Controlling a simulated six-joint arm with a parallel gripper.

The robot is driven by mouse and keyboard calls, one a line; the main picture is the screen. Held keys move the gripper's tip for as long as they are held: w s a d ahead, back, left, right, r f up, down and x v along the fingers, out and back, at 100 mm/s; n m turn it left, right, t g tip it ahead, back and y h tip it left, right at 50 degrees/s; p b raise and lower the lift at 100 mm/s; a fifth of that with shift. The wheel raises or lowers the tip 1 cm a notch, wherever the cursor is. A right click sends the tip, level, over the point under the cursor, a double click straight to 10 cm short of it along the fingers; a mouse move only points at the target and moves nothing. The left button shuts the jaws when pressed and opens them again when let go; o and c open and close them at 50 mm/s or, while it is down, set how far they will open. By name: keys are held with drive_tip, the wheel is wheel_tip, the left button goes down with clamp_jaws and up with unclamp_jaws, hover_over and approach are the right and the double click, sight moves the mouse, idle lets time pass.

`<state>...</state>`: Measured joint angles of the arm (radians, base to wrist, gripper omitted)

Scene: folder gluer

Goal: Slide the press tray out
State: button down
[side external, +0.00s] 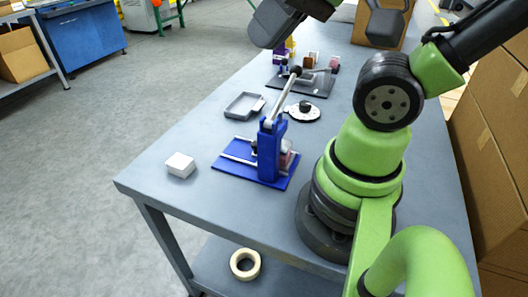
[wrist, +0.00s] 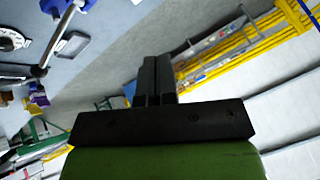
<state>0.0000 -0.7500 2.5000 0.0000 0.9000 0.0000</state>
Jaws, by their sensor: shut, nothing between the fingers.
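The blue hand press (side external: 268,150) stands upright on a blue base plate near the front of the bench, its long lever (side external: 284,95) slanting up. Pale rails (side external: 240,158) run along the base plate, and a reddish part shows partly behind the press body. I cannot make out a tray inside the press clearly. A separate shallow grey tray (side external: 243,106) lies on the bench behind the press. In the wrist view the press (wrist: 68,14) is at the top left. My gripper (wrist: 154,62) is shut and empty, up in the air, away from the press.
A white box (side external: 180,165) sits left of the press. A round dial (side external: 302,112) and a dark plate (side external: 300,82) with small parts lie farther back. Brown cartons (side external: 490,150) stand along the right side. Bare bench lies at the front left.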

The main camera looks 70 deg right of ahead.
drive_tip(key=c, duration=1.5)
unclamp_jaws()
drive_tip(key=o, duration=0.4)
drive_tip(key=shift+w+d+m, duration=0.1)
drive_tip(key=shift+w+m, duration=0.2)
drive_tip(key=shift+m, duration=0.1)
drive_tip(key=shift+c, duration=0.2)
drive_tip(key=shift+o, duration=0.8)
drive_tip(key=w+m+g, duration=0.1)
drive_tip(key=m, duration=0.1)
drive_tip(key=w+d+f+m+g, duration=0.1)
drive_tip(key=w+m, duration=0.1)
drive_tip(key=w+d+f+m+g+h, duration=0.1)
drive_tip(key=m, duration=0.1)
drive_tip(key=shift+w+m, duration=0.15)
drive_tip(key=shift+m, duration=0.15)
drive_tip(key=m+g+h, duration=0.3)
drive_tip(key=m+g, duration=0.5)
drive_tip(key=m, duration=1.2)
hover_over(254, 143)
drive_tip(key=w+a, duration=0.2)
drive_tip(key=w, duration=0.2)
wheel_tip(254, 143, down, 17)
drive_tip(key=x, duration=1)
drive_tip(key=shift+s, duration=0.2)
drive_tip(key=shift+c, duration=0.2)
